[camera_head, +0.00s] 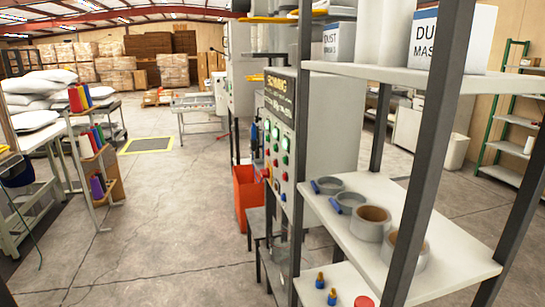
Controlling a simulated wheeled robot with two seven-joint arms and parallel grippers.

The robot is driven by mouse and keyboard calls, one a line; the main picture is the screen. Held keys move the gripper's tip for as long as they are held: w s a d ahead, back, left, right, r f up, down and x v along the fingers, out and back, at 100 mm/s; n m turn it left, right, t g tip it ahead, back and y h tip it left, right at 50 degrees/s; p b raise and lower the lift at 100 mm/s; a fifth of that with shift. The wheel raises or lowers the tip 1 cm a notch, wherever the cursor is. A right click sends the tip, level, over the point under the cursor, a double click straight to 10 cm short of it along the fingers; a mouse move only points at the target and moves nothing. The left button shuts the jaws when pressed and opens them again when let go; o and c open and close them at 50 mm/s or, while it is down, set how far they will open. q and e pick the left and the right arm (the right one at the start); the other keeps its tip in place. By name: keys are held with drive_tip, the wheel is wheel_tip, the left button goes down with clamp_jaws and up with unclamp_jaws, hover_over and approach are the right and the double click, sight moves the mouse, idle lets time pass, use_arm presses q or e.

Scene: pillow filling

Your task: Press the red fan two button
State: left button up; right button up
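A grey control panel (280,139) stands near the middle of the head view, its face seen at a steep angle. It carries several green-lit switches or buttons in its upper part. Lower down are small coloured buttons, including a red one (284,177) and a blue one. A red-orange part (266,173) sits at the panel's left edge. The labels are too small to read, so I cannot tell which button is fan two. Neither of my grippers is in view.
A shelf rack (427,76) with dark posts stands close on the right, holding dust mask boxes and tape rolls (372,223). An orange bin (245,198) stands left of the panel. A table with white pillows (37,121) is far left. The concrete floor between is clear.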

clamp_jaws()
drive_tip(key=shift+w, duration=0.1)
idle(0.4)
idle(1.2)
